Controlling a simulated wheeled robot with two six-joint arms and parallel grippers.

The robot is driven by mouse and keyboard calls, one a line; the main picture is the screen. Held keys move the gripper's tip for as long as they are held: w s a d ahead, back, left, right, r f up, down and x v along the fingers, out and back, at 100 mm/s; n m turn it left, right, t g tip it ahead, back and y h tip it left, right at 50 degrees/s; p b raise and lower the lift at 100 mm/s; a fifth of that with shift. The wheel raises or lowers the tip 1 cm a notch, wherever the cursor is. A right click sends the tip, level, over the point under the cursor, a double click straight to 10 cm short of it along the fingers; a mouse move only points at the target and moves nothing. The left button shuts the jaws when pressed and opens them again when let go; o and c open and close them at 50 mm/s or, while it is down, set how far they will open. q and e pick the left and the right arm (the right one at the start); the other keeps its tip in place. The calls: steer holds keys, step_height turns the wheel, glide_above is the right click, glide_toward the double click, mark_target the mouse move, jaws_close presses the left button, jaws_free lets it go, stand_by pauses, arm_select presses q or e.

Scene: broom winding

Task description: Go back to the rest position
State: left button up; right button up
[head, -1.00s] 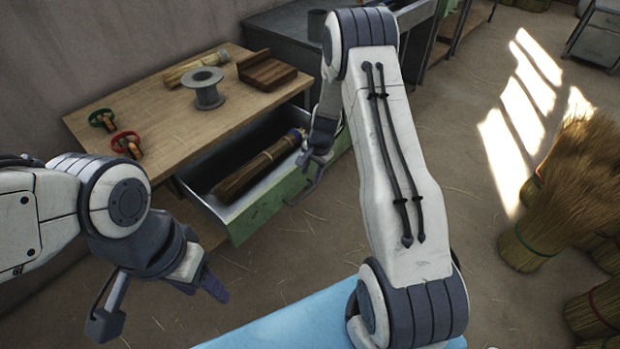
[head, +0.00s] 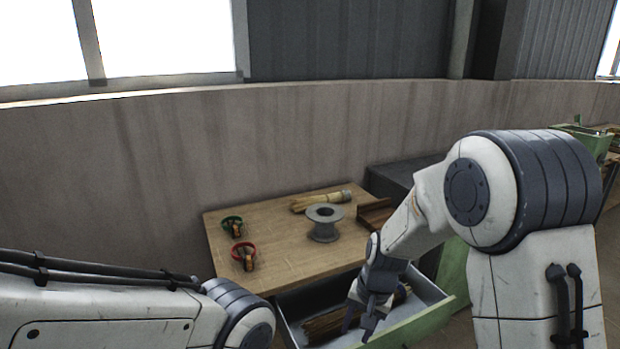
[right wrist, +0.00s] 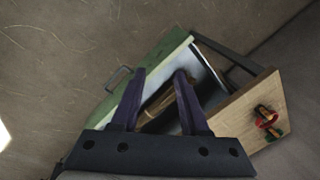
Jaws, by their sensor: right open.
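A wall (head: 150,170) with windows stands behind.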

steer(key=s+a+r+n+p, duration=0.1)
steer(key=s+a+r+n, duration=0.45)
steer(key=s+r, duration=0.35)
arm_select(q)
step_height(320, 180, up, 3)
steer(key=shift+r+p, duration=0.2)
steer(key=shift+p, duration=0.7)
arm_select(e)
steer(key=s+r+n, duration=0.2)
steer(key=s+n, duration=0.1)
steer(key=s, duration=0.5)
steer(key=s+r+n+g, duration=0.1)
steer(key=s+r+n, duration=0.1)
steer(key=s, duration=0.5)
steer(key=shift+s+a+n+h, duration=0.15)
steer(key=shift+s+n+h, duration=0.2)
steer(key=shift+n, duration=0.5)
